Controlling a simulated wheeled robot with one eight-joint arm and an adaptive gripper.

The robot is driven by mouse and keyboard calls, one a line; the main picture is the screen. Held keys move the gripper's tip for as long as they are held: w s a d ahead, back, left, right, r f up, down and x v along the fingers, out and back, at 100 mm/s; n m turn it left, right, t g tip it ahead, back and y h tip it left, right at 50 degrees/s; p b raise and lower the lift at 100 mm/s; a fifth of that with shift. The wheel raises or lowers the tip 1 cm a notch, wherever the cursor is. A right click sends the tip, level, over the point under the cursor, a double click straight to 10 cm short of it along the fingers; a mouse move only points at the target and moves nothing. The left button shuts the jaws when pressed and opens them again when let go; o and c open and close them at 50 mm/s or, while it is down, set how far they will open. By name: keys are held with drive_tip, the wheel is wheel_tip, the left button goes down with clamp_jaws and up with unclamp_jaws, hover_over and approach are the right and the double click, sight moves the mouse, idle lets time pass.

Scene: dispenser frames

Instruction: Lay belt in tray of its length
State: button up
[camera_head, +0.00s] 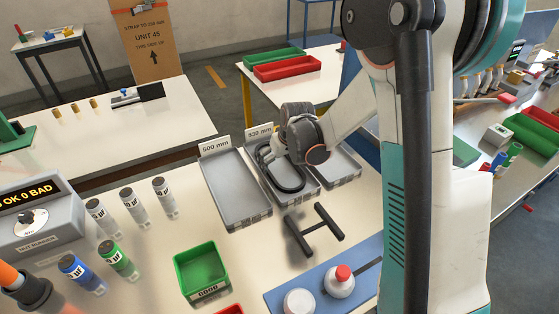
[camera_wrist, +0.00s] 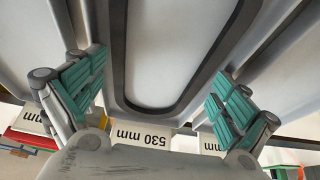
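The black belt (camera_head: 290,187) is a long closed loop in the middle tray, labelled 530 mm (camera_head: 259,131). In the wrist view the belt (camera_wrist: 153,110) appears as a rounded loop end over the grey tray floor, close to the label end. My gripper (camera_head: 296,150) is over this tray and covers part of the belt in the head view. In the wrist view its teal finger pads (camera_wrist: 157,98) are wide apart, with the belt between them and clear of both pads. The 500 mm tray (camera_head: 237,190) on the left is empty.
A third grey tray (camera_head: 345,168) stands on the right, partly hidden by my arm. A dark H-shaped stand (camera_head: 314,229) is in front of the trays. A green bin (camera_head: 201,271), several cylinders (camera_head: 134,206) and a blue mat (camera_head: 312,280) lie nearer the front.

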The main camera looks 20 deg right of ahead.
idle(0.4)
drive_tip(key=shift+s+r+p, duration=0.1)
drive_tip(key=shift+r+p, duration=0.2)
drive_tip(key=shift+r, duration=0.25)
drive_tip(key=s+r+m+t+p, duration=0.1)
drive_tip(key=s+r+p, duration=0.1)
drive_tip(key=s+r, duration=0.7)
drive_tip(key=s+r+p, duration=0.1)
drive_tip(key=s+r, duration=0.6)
drive_tip(key=r, duration=0.4)
drive_tip(key=s+r+m+t, duration=0.1)
drive_tip(key=s+r, duration=0.1)
drive_tip(key=s, duration=1.1)
drive_tip(key=shift+r+t+h, duration=0.15)
drive_tip(key=shift+t+h, duration=0.25)
drive_tip(key=shift+s, duration=0.1)
